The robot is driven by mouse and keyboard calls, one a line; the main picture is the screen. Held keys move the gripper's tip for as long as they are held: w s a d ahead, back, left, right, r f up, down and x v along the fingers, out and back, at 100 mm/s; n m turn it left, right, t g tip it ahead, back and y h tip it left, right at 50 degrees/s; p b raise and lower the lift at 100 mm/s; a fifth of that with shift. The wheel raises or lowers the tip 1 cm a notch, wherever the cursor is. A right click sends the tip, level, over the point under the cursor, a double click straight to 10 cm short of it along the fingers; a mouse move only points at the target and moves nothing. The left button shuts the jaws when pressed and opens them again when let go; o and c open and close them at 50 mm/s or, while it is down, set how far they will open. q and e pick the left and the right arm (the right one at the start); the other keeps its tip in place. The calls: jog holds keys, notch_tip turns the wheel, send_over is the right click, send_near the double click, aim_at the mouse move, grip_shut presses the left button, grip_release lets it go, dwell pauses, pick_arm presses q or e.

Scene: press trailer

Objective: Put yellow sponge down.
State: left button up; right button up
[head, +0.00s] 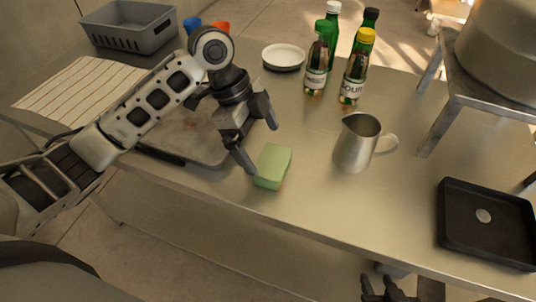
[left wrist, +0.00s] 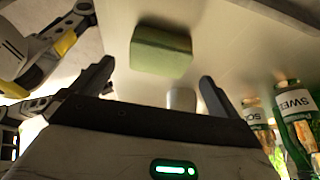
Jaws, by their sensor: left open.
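A pale green sponge (head: 272,167) lies on the steel table near its front edge; I see no sponge that is clearly yellow. My left gripper (head: 261,147) is open beside the sponge, with its fingers spread and nothing held. In the left wrist view the green sponge (left wrist: 160,52) shows beyond the open left fingers (left wrist: 157,73), apparently clear of them. My right gripper (head: 390,290) shows only in part at the bottom edge of the head view, and its jaws cannot be made out.
A steel pitcher (head: 354,145) stands right of the sponge, with several bottles (head: 355,75) behind. A dark tray (head: 488,222) lies at right near a metal stand (head: 440,110). A board (head: 190,140) lies under my left arm. A white plate (head: 283,56) and grey crate (head: 128,30) are farther back.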

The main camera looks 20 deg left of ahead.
pick_arm(q)
jog(key=v, duration=0.6)
pick_arm(e)
jog(key=shift+w+a, duration=0.1)
pick_arm(q)
jog(key=shift+s, duration=0.1)
